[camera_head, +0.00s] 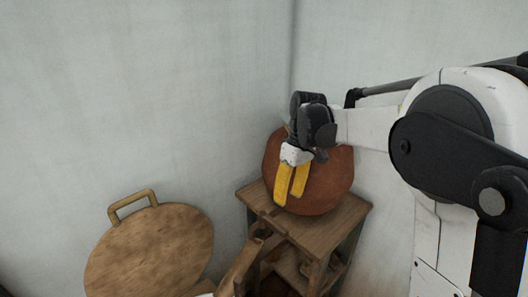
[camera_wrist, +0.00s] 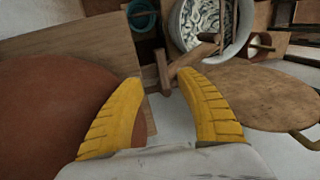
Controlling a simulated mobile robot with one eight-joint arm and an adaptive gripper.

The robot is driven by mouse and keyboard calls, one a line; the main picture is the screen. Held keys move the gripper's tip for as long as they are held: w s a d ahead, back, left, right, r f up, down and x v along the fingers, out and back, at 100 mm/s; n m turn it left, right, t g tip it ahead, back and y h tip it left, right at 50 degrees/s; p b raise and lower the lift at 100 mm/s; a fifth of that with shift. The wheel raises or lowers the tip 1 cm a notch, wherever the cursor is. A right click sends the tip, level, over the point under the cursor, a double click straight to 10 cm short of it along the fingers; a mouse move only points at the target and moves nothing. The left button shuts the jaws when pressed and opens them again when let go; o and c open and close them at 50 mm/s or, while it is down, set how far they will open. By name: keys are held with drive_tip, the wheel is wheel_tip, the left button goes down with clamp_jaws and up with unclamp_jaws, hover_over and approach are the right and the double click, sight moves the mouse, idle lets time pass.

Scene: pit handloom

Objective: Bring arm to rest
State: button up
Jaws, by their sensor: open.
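My gripper (camera_head: 291,182) has two yellow fingers and points down in front of a round brown clay pot (camera_head: 328,180) in the head view. In the wrist view my gripper (camera_wrist: 163,100) shows its yellow fingers spread apart with nothing between them. The pot (camera_wrist: 55,115) fills the left of that view, close to the left finger. I cannot tell whether they touch. My white and black arm reaches in from the right of the head view, bent at the elbow.
The pot stands on a wooden stool (camera_head: 350,213) in the wall corner. A round wooden board with a handle (camera_head: 150,250) is at lower left. The wrist view shows a pale basin with patterned contents (camera_wrist: 178,35), a teal container (camera_wrist: 143,20) and wooden bars. White walls stand behind.

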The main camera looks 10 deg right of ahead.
drive_tip(key=s+d+f+m+t+h+b, duration=0.1)
drive_tip(key=s+m+t+b, duration=0.1)
drive_tip(key=s, duration=0.8)
drive_tip(key=s+d+f+m+t+b, duration=0.1)
drive_tip(key=s+m+t, duration=0.4)
drive_tip(key=s, duration=0.6)
drive_tip(key=shift+d+t+h+b, duration=0.45)
drive_tip(key=shift+t+b, duration=0.25)
drive_tip(key=shift+b, duration=0.5)
drive_tip(key=w+a+r+n+g+p, duration=0.35)
drive_tip(key=w+r+p, duration=0.2)
drive_tip(key=w, duration=0.45)
drive_tip(key=n+g+h+p, duration=0.2)
drive_tip(key=n+g+p, duration=0.1)
drive_tip(key=p, duration=0.2)
approach(281, 228)
drive_tip(key=shift+t, duration=0.25)
drive_tip(key=b+x, duration=0.1)
drive_tip(key=x, duration=0.2)
drive_tip(key=b+x, duration=0.1)
drive_tip(key=x, duration=0.6)
drive_tip(key=shift+s+f+b, duration=0.25)
drive_tip(key=shift+b, duration=0.15)
